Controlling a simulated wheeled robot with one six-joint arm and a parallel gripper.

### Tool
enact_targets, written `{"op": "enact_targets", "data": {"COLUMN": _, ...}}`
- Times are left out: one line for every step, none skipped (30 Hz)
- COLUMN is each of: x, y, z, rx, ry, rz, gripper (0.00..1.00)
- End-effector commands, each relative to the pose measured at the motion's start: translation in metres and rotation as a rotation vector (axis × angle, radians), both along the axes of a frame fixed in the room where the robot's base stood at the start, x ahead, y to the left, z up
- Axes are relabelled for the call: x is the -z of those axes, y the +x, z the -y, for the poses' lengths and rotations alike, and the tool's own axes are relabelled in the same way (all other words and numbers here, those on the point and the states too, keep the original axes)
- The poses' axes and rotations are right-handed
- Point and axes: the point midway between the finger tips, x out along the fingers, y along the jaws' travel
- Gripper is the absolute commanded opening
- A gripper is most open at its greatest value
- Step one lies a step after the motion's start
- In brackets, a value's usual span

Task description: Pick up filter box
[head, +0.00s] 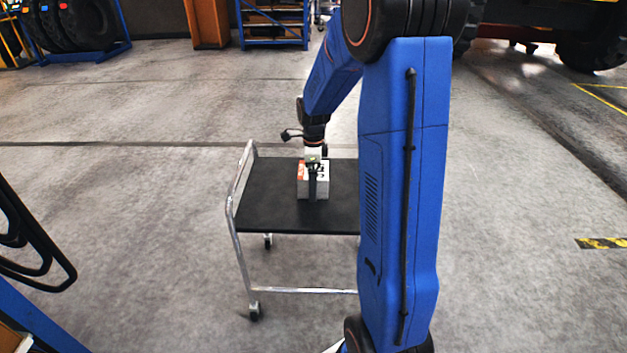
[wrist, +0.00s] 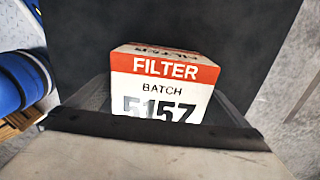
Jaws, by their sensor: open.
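The filter box (head: 322,188) is a white carton with an orange-red band, upright on the black top of a cart (head: 265,215). In the wrist view the box (wrist: 165,82) shows "FILTER", "BATCH" and "5157"; its lower part is hidden behind the near edge of my gripper. My gripper (head: 312,193) is open and points down at the box, with a dark finger in front of the box's near face in the head view. The other finger is hidden there. I cannot tell whether the fingers touch the box.
The cart has a silver handle rail (head: 240,185) on its left, and my arm covers its right side. The rest of the visible cart top is bare. A blue rack with tyres (head: 75,25) and a blue shelf (head: 272,25) stand at the back. Open floor surrounds the cart.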

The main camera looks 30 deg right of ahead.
Motion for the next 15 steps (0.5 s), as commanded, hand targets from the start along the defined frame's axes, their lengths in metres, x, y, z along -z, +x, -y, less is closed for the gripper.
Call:
{"op": "enact_targets", "data": {"x": -0.0001, "y": 0.0, "z": 0.0, "rx": 0.0, "ry": 0.0, "rz": 0.0, "gripper": 1.0}}
{"op": "enact_targets", "data": {"x": -0.0001, "y": 0.0, "z": 0.0, "rx": 0.0, "ry": 0.0, "rz": 0.0, "gripper": 0.95}}
{"op": "enact_targets", "data": {"x": -0.0002, "y": 0.0, "z": 0.0, "rx": 0.0, "ry": 0.0, "rz": 0.0, "gripper": 0.86}}
{"op": "enact_targets", "data": {"x": -0.0002, "y": 0.0, "z": 0.0, "rx": 0.0, "ry": 0.0, "rz": 0.0, "gripper": 0.79}}
{"op": "enact_targets", "data": {"x": -0.0002, "y": 0.0, "z": 0.0, "rx": 0.0, "ry": 0.0, "rz": 0.0, "gripper": 0.71}}
{"op": "enact_targets", "data": {"x": -0.0002, "y": 0.0, "z": 0.0, "rx": 0.0, "ry": 0.0, "rz": 0.0, "gripper": 0.62}}
{"op": "enact_targets", "data": {"x": -0.0002, "y": 0.0, "z": 0.0, "rx": 0.0, "ry": 0.0, "rz": 0.0, "gripper": 0.57}}
{"op": "enact_targets", "data": {"x": -0.0004, "y": 0.0002, "z": 0.0001, "rx": 0.0, "ry": 0.0, "rz": 0.0, "gripper": 0.57}}
{"op": "enact_targets", "data": {"x": -0.0005, "y": 0.0002, "z": 0.0, "rx": 0.0, "ry": 0.0, "rz": 0.0, "gripper": 0.57}}
{"op": "enact_targets", "data": {"x": -0.0005, "y": 0.0002, "z": 0.0001, "rx": 0.0, "ry": 0.0, "rz": 0.0, "gripper": 0.57}}
{"op": "enact_targets", "data": {"x": -0.0005, "y": 0.0002, "z": 0.0001, "rx": 0.0, "ry": 0.0, "rz": 0.0, "gripper": 0.57}}
{"op": "enact_targets", "data": {"x": -0.0005, "y": 0.0001, "z": 0.0, "rx": 0.0, "ry": 0.0, "rz": 0.0, "gripper": 0.57}}
{"op": "enact_targets", "data": {"x": -0.0006, "y": 0.0002, "z": 0.0, "rx": 0.0, "ry": 0.0, "rz": 0.0, "gripper": 0.57}}
{"op": "enact_targets", "data": {"x": -0.001, "y": 0.0002, "z": 0.0, "rx": 0.0, "ry": 0.0, "rz": 0.0, "gripper": 0.57}}
{"op": "enact_targets", "data": {"x": -0.0022, "y": 0.0003, "z": 0.0001, "rx": 0.0, "ry": -0.001, "rz": 0.001, "gripper": 0.57}}
